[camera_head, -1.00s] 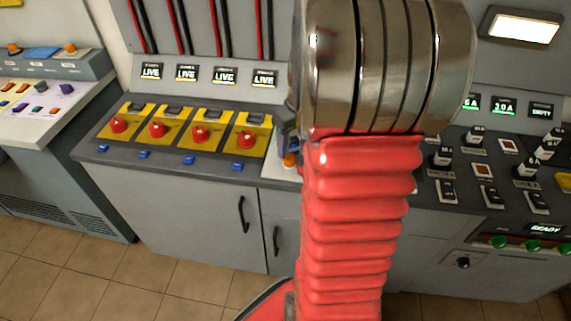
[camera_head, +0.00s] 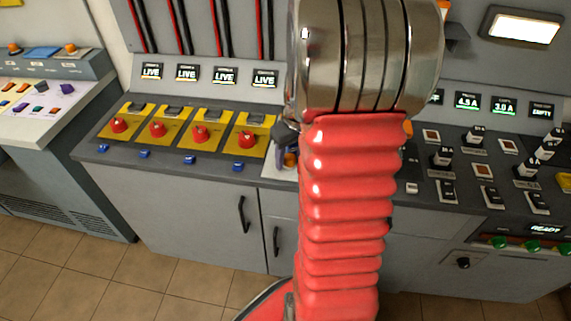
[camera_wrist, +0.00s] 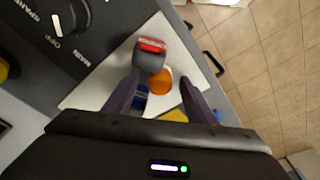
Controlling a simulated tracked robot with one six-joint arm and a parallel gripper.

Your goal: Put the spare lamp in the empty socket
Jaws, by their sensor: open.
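An orange round lamp-like piece (camera_wrist: 162,80) lies on a white mat (camera_wrist: 101,82) and shows between my fingertips in the wrist view. It also shows, small, beside my arm in the head view (camera_head: 290,159). My gripper (camera_wrist: 159,79) is open, its two dark fingers pointing down at the mat on either side of the orange piece. I cannot tell whether they touch it. A grey piece with a red end (camera_wrist: 151,54) and a blue piece (camera_wrist: 140,98) are beside it. I cannot make out the empty socket; my arm hides part of the panel.
A dark dial (camera_wrist: 62,22) marked OFF is beside the mat. In the head view, yellow panels with red knobs (camera_head: 201,133) are at left. Black switches (camera_head: 443,157) and a display reading EMPTY (camera_head: 541,112) are at right. Tiled floor (camera_head: 180,290) is in front.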

